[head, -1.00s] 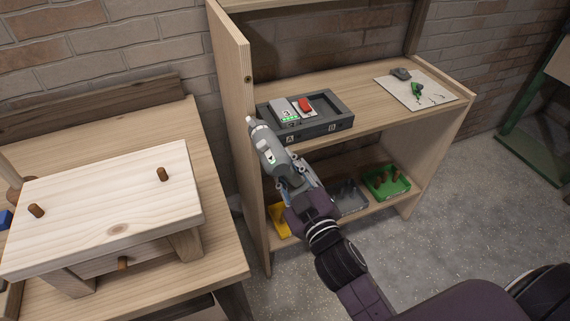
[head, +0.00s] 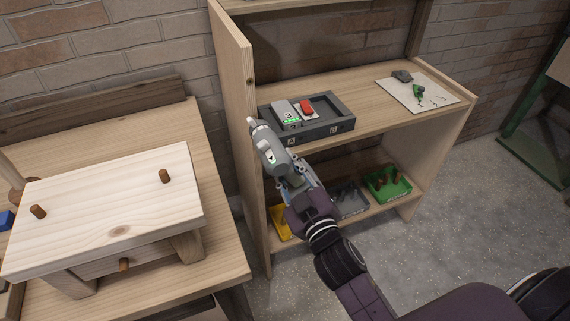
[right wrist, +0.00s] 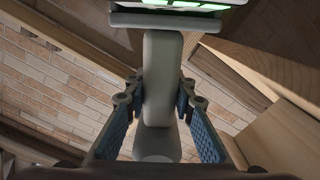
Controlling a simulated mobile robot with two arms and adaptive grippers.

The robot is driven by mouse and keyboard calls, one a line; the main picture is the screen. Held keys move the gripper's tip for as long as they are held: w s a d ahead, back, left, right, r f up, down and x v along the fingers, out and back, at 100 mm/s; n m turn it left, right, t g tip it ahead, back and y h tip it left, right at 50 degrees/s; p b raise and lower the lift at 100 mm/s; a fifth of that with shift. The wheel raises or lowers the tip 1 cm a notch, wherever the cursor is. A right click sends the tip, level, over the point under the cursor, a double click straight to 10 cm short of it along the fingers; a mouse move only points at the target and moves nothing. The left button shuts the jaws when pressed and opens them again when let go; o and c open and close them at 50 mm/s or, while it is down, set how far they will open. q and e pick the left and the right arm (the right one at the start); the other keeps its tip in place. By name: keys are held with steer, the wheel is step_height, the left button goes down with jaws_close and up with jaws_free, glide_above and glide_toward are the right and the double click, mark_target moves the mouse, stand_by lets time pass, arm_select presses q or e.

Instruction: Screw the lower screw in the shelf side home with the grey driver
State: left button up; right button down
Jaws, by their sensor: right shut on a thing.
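The grey driver (head: 268,150) is held in my right gripper (head: 293,184), in front of the shelf. Its nose points up and left at the shelf side (head: 238,120), by the upright's front edge; I cannot tell whether it touches. In the right wrist view, the driver's grip (right wrist: 161,75) stands between the two blue-padded fingers of the right gripper (right wrist: 158,95), with the driver body and green lights above. A dark round spot (head: 250,81), perhaps a screw head, shows higher on the shelf side. The lower screw is not visible; the driver may hide it. My left gripper is out of view.
A dark tray (head: 318,128) marked A and B holds a grey block and a red piece (head: 306,107) on the shelf's upper board. Yellow (head: 280,222), grey and green (head: 386,184) bins stand below. A workbench (head: 215,248) with a small wooden stand is at left.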

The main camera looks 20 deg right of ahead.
steer(key=shift+r, duration=0.2)
steer(key=shift+s+d, duration=0.1)
steer(key=shift+s, duration=1.45)
steer(key=s+d, duration=0.1)
steer(key=d, duration=0.1)
steer(key=s+d+p, duration=0.1)
steer(key=d, duration=0.1)
steer(key=s+d, duration=0.1)
steer(key=d, duration=0.2)
steer(key=shift+s, duration=0.35)
